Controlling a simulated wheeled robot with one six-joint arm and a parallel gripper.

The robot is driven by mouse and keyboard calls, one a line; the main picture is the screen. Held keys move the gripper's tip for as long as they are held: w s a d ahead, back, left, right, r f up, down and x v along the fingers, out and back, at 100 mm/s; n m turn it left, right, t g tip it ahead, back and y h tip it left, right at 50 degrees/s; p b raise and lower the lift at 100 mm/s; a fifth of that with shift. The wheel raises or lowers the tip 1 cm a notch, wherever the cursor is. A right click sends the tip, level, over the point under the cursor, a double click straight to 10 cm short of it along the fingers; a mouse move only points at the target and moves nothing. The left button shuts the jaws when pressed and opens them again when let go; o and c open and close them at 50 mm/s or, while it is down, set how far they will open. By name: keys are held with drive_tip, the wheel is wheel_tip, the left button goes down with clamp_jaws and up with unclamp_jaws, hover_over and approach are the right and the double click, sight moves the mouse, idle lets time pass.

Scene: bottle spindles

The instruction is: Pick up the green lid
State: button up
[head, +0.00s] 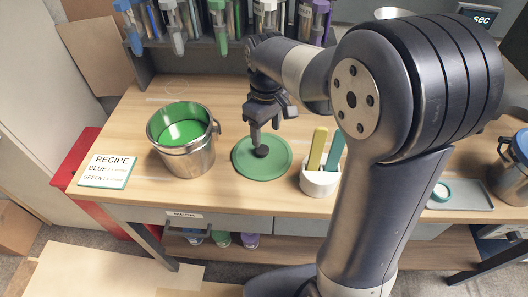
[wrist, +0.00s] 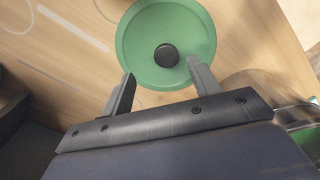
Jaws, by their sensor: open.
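The green lid (head: 263,158) lies flat on the wooden table, a round disc with a dark knob at its centre. In the wrist view the lid (wrist: 137,42) is at the top, with its dark knob (wrist: 166,56) ahead of the fingers. My gripper (head: 262,142) is above the lid in the head view, and one finger hides part of the area by the knob. In the wrist view my gripper (wrist: 158,82) is open, its two fingers apart and nothing between them. I cannot tell whether a finger touches the lid.
A metal pot (head: 187,160) with green inside stands left of the lid. A white holder (head: 320,184) with yellow and teal handles stands close on the right. A recipe card (head: 108,172) lies at the left edge. Bottles (head: 219,27) hang at the back.

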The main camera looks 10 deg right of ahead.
sight(262, 149)
drive_tip(key=shift+a+f, duration=0.2)
drive_tip(key=shift+f, duration=0.85)
drive_tip(key=shift+a+f, duration=0.15)
drive_tip(key=shift+f, duration=0.9)
drive_tip(key=shift+a+f, duration=0.2)
drive_tip(key=shift+f, duration=0.85)
drive_tip(key=shift+c, duration=0.2)
drive_tip(key=c, duration=1)
